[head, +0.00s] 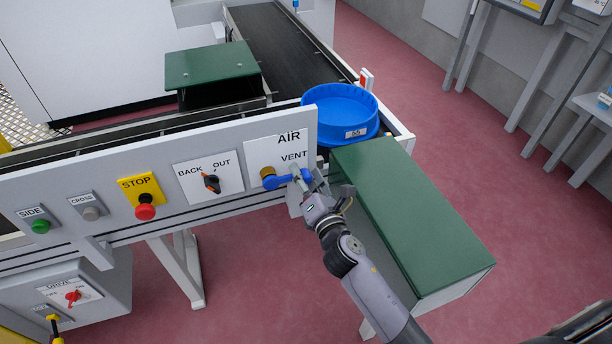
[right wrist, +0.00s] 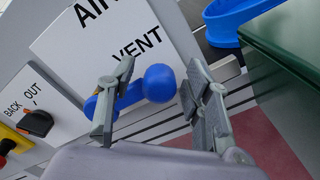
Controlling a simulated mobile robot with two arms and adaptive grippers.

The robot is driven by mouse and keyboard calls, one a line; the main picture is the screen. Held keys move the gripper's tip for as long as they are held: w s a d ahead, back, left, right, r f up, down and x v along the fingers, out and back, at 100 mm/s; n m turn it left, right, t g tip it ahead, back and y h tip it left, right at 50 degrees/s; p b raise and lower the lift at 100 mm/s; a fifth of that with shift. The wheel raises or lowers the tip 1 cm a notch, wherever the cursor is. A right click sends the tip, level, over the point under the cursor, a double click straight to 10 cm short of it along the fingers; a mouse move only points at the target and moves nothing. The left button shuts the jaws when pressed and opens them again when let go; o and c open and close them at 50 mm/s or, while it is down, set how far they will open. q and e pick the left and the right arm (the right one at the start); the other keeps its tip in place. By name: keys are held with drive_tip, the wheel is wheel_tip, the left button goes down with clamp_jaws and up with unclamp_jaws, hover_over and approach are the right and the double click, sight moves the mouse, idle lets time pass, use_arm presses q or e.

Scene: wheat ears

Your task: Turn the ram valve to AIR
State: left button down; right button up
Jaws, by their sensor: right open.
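The ram valve is on a white plate (head: 258,153) marked AIR at the top and VENT at the right. It has a brass body (head: 267,171) and a blue lever (head: 278,182) that lies roughly level, pointing right toward the VENT side. My right gripper (head: 303,184) is at the lever's free end. In the right wrist view my right gripper (right wrist: 158,72) is open, one finger on each side of the lever's round blue knob (right wrist: 160,83). The left finger overlaps the lever's arm in that view; I cannot tell whether it touches. My left gripper is out of view.
The panel also carries a BACK/OUT switch (head: 211,183), a red STOP button (head: 145,212) and a green SIDE button (head: 40,226). A green-topped box (head: 415,215) stands close right of my gripper. A blue round tub (head: 340,108) sits behind the panel.

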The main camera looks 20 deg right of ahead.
drive_tip(key=shift+c, duration=0.5)
drive_tip(key=shift+s+f, duration=0.1)
drive_tip(key=shift+f, duration=0.05)
clamp_jaws()
